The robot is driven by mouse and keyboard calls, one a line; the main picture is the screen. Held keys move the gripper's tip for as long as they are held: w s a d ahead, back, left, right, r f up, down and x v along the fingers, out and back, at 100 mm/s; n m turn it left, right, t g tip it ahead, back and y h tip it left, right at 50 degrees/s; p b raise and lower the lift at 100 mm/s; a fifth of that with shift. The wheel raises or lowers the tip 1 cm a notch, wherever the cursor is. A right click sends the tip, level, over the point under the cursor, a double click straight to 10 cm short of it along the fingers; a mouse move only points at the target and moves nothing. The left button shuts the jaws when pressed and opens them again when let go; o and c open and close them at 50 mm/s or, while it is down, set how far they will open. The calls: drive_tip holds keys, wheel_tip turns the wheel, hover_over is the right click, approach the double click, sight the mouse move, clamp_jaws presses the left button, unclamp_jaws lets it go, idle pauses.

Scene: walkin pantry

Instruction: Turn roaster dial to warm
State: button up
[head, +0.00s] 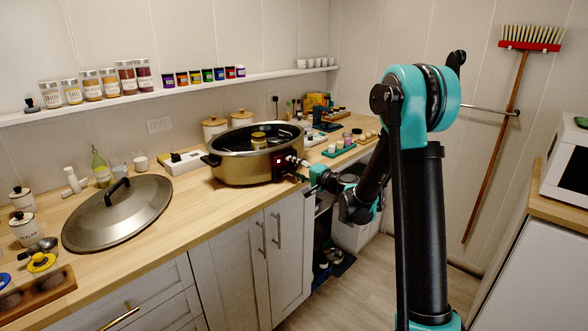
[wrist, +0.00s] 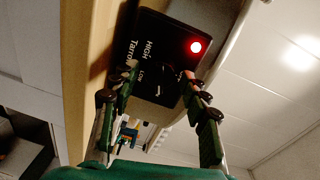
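The roaster (head: 240,170) is a bronze oval pan with dark handles, standing uncovered on the wooden counter. Its black control panel (wrist: 158,40) fills the upper middle of the wrist view, turned sideways, with white HIGH and LOW lettering and a lit red lamp (wrist: 195,47). The dial is dark against the panel and I cannot make out its pointer. My gripper (head: 304,166) is at the panel at the roaster's right end. In the wrist view my gripper (wrist: 160,76) has its two fingers apart in front of the panel, with nothing clearly held between them.
The roaster lid (head: 117,212) lies on the counter at left. A jar (head: 258,140) shows in the pan's opening. Canisters (head: 214,128) stand behind, and a green tray with small jars (head: 338,148) is to the right. A spice shelf (head: 190,92) runs above. The floor (head: 350,292) is open in front.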

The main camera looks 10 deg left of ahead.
drive_tip(key=shift+d, duration=0.1)
drive_tip(key=v, duration=1.1)
drive_tip(key=shift+s+d, duration=0.3)
drive_tip(key=s+d+f+n+g+h, duration=0.2)
drive_tip(key=s+d+f+h, duration=0.15)
drive_tip(key=s, duration=0.45)
drive_tip(key=s+d+f+n+g+h, duration=0.2)
drive_tip(key=s+f+n+g, duration=0.15)
drive_tip(key=s, duration=0.45)
drive_tip(key=s+d+f+g+h, duration=0.1)
drive_tip(key=s+d+f+h, duration=0.2)
drive_tip(key=s+d, duration=0.4)
drive_tip(key=s+d+f+h, duration=0.4)
drive_tip(key=s+d, duration=0.3)
drive_tip(key=shift+f+n+g+h, duration=0.25)
drive_tip(key=shift+n+g+h, duration=0.1)
drive_tip(key=shift+n, duration=0.1)
